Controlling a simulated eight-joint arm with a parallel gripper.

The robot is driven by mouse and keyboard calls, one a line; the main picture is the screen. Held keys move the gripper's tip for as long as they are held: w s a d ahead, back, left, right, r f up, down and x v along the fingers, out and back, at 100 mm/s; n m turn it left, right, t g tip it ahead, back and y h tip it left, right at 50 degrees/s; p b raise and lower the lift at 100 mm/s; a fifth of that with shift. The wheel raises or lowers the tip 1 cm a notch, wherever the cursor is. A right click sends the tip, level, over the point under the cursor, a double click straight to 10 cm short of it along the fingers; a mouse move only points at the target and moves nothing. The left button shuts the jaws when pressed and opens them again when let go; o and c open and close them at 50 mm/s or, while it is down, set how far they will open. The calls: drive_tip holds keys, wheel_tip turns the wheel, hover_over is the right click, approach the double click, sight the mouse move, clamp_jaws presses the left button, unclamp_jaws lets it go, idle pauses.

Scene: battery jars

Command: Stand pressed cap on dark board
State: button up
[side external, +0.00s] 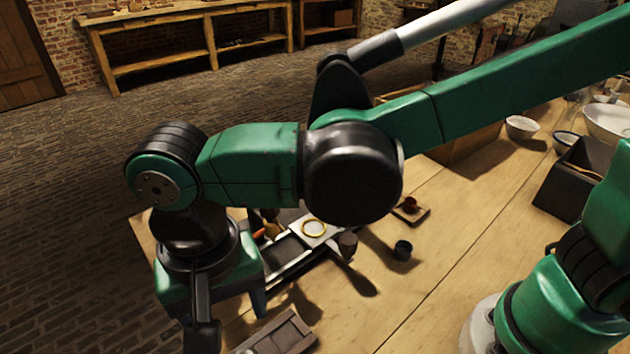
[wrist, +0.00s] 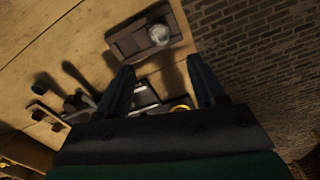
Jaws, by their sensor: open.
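My gripper (side external: 232,328) is open, pointing down over the near left of the bench. In the wrist view its two fingers (wrist: 160,65) stand apart with nothing held between them. A dark brown board (wrist: 124,46) lies beyond the fingertips, with a pale, glassy round piece (wrist: 159,35) at its right end. The board shows partly at the bottom of the side view (side external: 288,337). A gold ring (side external: 314,227) lies on a pale plate, and shows by the right finger in the wrist view (wrist: 181,106). I cannot tell which piece is the pressed cap.
A dark upright knob (side external: 347,243) stands beside the ring's plate. A dark cup (side external: 402,250) and a small board with a red cup (side external: 410,204) stand to its right. A dark box (side external: 573,185) and bowls (side external: 522,127) are farther right. The bench's front middle is clear.

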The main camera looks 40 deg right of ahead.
drive_tip(key=w+d+r+n+t, duration=0.1)
drive_tip(key=d+t, duration=0.2)
drive_tip(key=d, duration=0.9)
drive_tip(key=w+d+r+n+t, duration=0.1)
drive_tip(key=d+t, duration=0.3)
drive_tip(key=d, duration=0.9)
drive_tip(key=shift+w+d+r+n, duration=0.3)
drive_tip(key=shift+w+n, duration=0.2)
drive_tip(key=shift+w, duration=0.25)
